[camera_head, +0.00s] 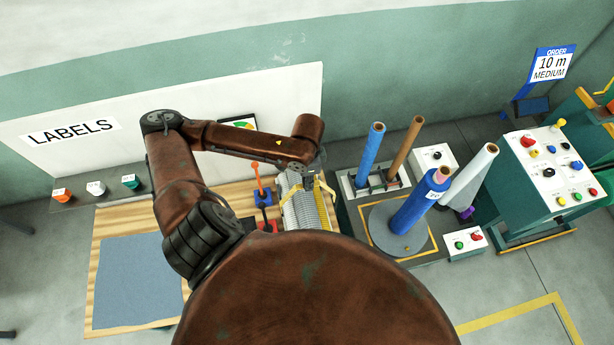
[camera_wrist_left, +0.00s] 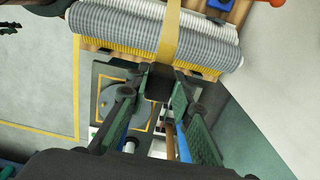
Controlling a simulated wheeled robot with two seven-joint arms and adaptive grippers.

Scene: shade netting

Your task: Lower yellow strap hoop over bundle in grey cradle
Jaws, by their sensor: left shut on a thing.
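My left gripper (camera_wrist_left: 158,88) is shut on a dark block at the end of the yellow strap hoop (camera_wrist_left: 171,35) in the left wrist view. The strap passes in front of the bundle (camera_wrist_left: 115,27), which is ribbed grey rolls with yellow ribbing along one side. Whether the strap touches the bundle or hangs above it is unclear. In the head view the bundle (camera_head: 298,207) lies at the right end of the wooden table, partly under my left arm. The grey cradle is not clearly distinguishable. My right gripper is out of view.
An orange-handled tool (camera_head: 257,180) stands left of the bundle. Upright blue rolls (camera_head: 370,155), a brown tube (camera_head: 405,148) and a round grey turntable (camera_head: 400,243) are to the right. A blue mat (camera_head: 138,280) covers the table's left part. A button console (camera_head: 550,165) stands far right.

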